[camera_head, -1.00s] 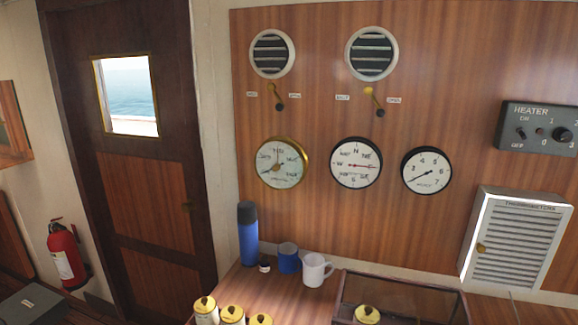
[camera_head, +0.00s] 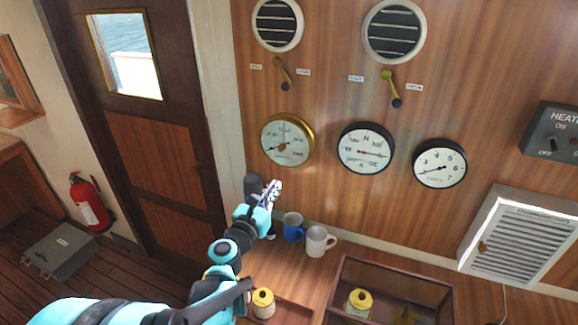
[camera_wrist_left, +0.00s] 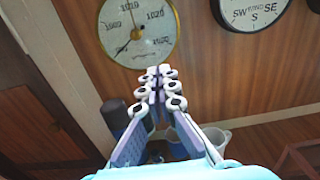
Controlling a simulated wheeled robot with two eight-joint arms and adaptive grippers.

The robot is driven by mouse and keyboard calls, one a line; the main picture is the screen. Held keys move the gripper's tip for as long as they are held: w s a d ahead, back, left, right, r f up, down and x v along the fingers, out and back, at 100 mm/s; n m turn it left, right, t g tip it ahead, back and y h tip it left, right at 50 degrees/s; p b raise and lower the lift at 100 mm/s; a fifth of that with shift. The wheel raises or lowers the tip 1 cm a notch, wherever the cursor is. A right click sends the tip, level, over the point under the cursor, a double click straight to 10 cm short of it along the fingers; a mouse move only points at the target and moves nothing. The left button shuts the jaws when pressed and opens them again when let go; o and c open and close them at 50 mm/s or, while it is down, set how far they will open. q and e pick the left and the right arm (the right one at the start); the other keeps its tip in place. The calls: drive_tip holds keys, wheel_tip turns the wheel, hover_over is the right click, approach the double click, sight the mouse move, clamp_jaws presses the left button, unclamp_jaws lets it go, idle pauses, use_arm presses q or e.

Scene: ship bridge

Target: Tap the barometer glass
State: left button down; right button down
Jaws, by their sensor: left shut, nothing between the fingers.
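The barometer (camera_head: 287,139) is the brass-rimmed round dial, leftmost of three gauges on the wood-panelled wall. In the left wrist view its white glass face (camera_wrist_left: 138,28) shows at the top, just beyond the fingertips, cut by the frame's upper edge. My left gripper (camera_head: 275,186) is shut and empty, below the barometer in the head view. In the left wrist view its fingertips (camera_wrist_left: 160,72) meet and point up toward the dial's lower edge. I cannot tell the exact gap to the glass. My right gripper does not show.
A blue mug (camera_head: 293,227) and a white mug (camera_head: 317,241) stand on the counter right beside my left arm. A dark-capped bottle (camera_head: 252,184) is partly hidden behind the arm. A compass-like dial (camera_head: 366,148) hangs right of the barometer. A glass-topped case (camera_head: 395,285) sits front right.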

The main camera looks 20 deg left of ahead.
sight(296, 157)
use_arm(q)
drive_tip(key=w, duration=0.9)
drive_tip(key=w+b, duration=0.1)
drive_tip(key=w, duration=0.4)
drive_tip(key=shift+a, duration=0.4)
